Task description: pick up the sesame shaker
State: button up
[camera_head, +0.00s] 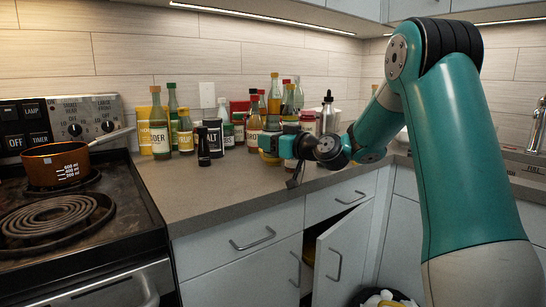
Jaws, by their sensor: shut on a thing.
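My gripper (274,146) reaches in from the right over the counter, at the front of the cluster of bottles. It is shut on a small yellowish container (268,157), which I take to be the sesame shaker. The teal gripper body and wrist cover much of it, and its label cannot be read. It is too small and too hidden to tell whether its base touches the counter.
Several bottles, including a green-capped one (158,126), and jars crowd behind and left of my gripper. A small black shaker (203,147) stands left. The stove with a copper pot (55,165) is far left. The front counter (225,190) is clear. A cabinet door (340,250) stands ajar.

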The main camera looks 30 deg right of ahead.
notch_tip(320, 180, up, 21)
jog(key=p, duration=0.2)
jog(key=shift+f+p, duration=0.2)
jog(key=shift+p, duration=0.1)
